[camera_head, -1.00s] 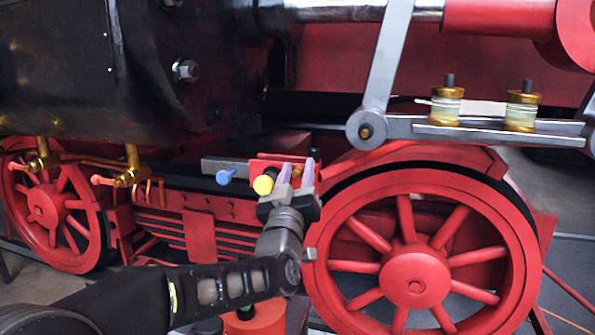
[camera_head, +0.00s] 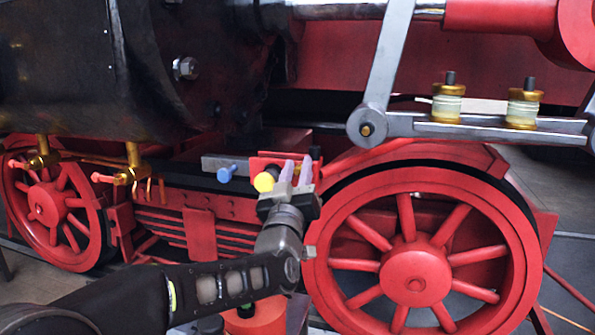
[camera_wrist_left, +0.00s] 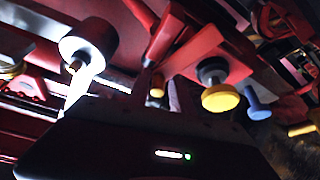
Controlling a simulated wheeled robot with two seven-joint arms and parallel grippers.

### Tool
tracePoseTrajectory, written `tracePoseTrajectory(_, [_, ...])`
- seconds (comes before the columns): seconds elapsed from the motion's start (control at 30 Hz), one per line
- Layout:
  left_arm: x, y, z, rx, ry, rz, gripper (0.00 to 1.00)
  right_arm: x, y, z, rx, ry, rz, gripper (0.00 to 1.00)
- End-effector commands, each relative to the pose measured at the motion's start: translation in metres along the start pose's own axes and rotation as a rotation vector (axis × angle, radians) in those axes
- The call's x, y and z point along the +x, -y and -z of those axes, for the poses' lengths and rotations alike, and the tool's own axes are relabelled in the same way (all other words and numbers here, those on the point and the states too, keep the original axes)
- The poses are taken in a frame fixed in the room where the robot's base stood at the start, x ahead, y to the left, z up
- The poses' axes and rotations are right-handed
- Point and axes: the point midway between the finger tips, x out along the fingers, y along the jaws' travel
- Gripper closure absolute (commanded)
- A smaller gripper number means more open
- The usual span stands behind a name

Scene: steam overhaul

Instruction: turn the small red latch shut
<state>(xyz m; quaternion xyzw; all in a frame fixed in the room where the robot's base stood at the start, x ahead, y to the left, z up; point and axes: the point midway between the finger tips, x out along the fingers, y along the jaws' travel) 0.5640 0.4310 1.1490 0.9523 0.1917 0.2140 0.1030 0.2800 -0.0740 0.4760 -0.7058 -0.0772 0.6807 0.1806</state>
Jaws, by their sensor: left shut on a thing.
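My left gripper (camera_head: 297,172) comes in from below, its fingers pointing up and close together at the right end of a small red plate (camera_head: 262,161). In the left wrist view the fingers (camera_wrist_left: 162,90) reach up to a narrow red piece (camera_wrist_left: 164,38), which looks like the small red latch, beside the red plate (camera_wrist_left: 212,50). The gripper is shut on this piece. The fingers hide most of the latch in the head view, so its angle cannot be told. My right gripper is not in view.
A yellow knob (camera_head: 264,182) and a blue knob (camera_head: 226,174) stick out just left of the fingers. A large red spoked wheel (camera_head: 410,275) stands close on the right.

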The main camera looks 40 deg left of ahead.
Motion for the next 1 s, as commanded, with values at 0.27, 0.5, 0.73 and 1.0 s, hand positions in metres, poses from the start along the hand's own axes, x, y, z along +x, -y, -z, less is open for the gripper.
tracePoseTrajectory(0.27, [-0.003,-0.004,-0.007,0.088,0.001,-0.043,1.0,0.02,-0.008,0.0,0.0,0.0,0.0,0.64])
tracePoseTrajectory(0.5, [-0.006,-0.008,-0.013,0.247,0.0,-0.109,1.0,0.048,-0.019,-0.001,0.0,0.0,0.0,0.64])
tracePoseTrajectory(0.73, [-0.008,-0.013,-0.019,0.445,0.001,-0.191,1.0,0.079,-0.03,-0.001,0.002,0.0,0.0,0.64])
tracePoseTrajectory(1.0, [-0.01,-0.018,-0.025,0.682,0.002,-0.29,1.0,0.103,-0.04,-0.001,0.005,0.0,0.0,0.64])
